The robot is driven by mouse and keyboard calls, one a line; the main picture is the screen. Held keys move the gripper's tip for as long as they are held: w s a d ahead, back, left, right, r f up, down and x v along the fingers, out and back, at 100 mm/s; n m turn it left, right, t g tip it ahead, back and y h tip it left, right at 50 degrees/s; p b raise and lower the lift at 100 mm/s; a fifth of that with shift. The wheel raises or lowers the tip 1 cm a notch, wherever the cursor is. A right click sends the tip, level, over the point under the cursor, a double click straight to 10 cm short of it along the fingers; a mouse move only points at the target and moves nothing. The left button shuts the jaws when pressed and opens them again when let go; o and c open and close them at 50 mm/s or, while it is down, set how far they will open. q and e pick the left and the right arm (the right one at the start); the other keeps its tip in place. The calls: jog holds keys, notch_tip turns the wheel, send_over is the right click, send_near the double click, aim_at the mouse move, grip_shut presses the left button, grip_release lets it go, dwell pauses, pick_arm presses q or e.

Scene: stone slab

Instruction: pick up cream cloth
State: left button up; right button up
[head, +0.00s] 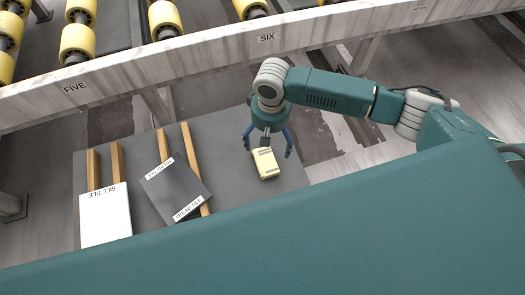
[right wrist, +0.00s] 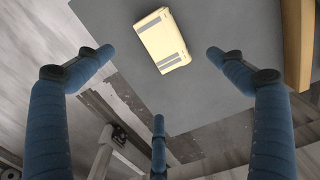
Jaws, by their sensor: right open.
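The cream cloth (head: 265,163) is a small cream block-like folded piece with grey stripes. It lies on the grey slab-like surface (head: 235,185), near its right side. My right gripper (head: 268,146) is above it with its blue fingers spread. In the right wrist view the cream cloth (right wrist: 161,41) lies beyond the open fingertips (right wrist: 158,75), with nothing between them. The gripper looks apart from the cloth. My left gripper is not in view.
A white tile marked SILL TILE (head: 105,215) and a dark grey tile (head: 175,190) rest on wooden battens (head: 117,162) to the left. A long rail (head: 215,55) marked FIVE and SIX runs behind, with yellow rollers (head: 78,42) beyond it.

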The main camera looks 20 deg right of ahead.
aim_at(269, 157)
jog(key=f, duration=0.2)
jog(key=s+f, duration=0.1)
jog(key=shift+f, duration=0.4)
jog(key=shift+w+f, duration=0.25)
jog(key=shift+f, duration=0.4)
jog(key=shift+a+f, duration=0.1)
jog(key=shift+f, duration=2.2)
jog(key=c, duration=1.2)
